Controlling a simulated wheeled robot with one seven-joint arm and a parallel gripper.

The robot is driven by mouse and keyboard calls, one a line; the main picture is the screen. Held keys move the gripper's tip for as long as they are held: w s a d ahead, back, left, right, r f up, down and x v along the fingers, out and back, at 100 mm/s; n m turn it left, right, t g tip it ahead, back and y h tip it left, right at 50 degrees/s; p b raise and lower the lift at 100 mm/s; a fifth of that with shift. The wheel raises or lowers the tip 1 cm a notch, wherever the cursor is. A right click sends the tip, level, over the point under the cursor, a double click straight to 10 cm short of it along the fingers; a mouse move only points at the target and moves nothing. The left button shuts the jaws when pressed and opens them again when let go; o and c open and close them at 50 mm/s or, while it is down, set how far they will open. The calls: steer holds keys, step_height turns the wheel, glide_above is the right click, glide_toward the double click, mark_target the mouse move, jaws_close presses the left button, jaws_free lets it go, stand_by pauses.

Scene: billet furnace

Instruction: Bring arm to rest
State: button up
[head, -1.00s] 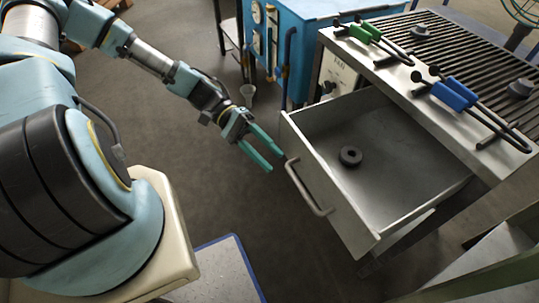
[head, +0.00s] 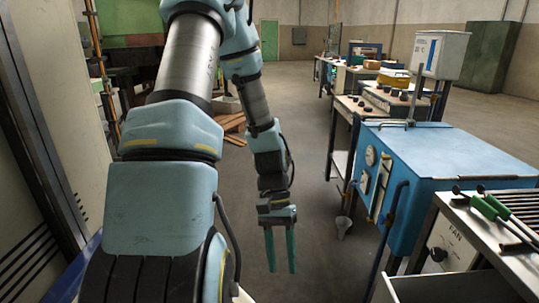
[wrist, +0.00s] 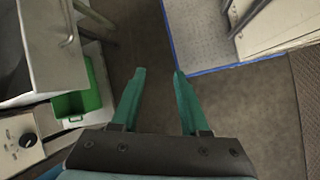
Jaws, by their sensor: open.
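My gripper (head: 281,250) hangs with its green fingers pointing down in the head view, over bare floor to the left of the blue furnace cabinet. In the wrist view my gripper (wrist: 158,88) shows two green fingers apart with nothing between them. My arm comes down from the top of the head view, folded in front of me.
The blue cabinet (head: 440,160) stands to the right. A metal bench with green-handled tongs (head: 500,213) is at the lower right. The drawer (wrist: 75,40) and a green bin (wrist: 80,95) show at the wrist view's left. Dark floor (head: 325,255) lies clear around the gripper.

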steer(key=w+a+r+n+t, duration=0.1)
steer(key=w+a+r+t, duration=0.1)
steer(key=r, duration=0.3)
steer(key=w+a+r+n+t+p, duration=0.1)
steer(key=w+a+r+t, duration=0.1)
steer(key=a+r+t, duration=0.1)
steer(key=w+a+r+n+t+y, duration=0.1)
steer(key=w+a+r+t, duration=0.1)
steer(key=a+r, duration=0.2)
step_height(320, 180, up, 3)
steer(key=shift+a+r+t, duration=0.1)
steer(key=shift+a+t, duration=0.15)
steer(key=shift+t, duration=0.05)
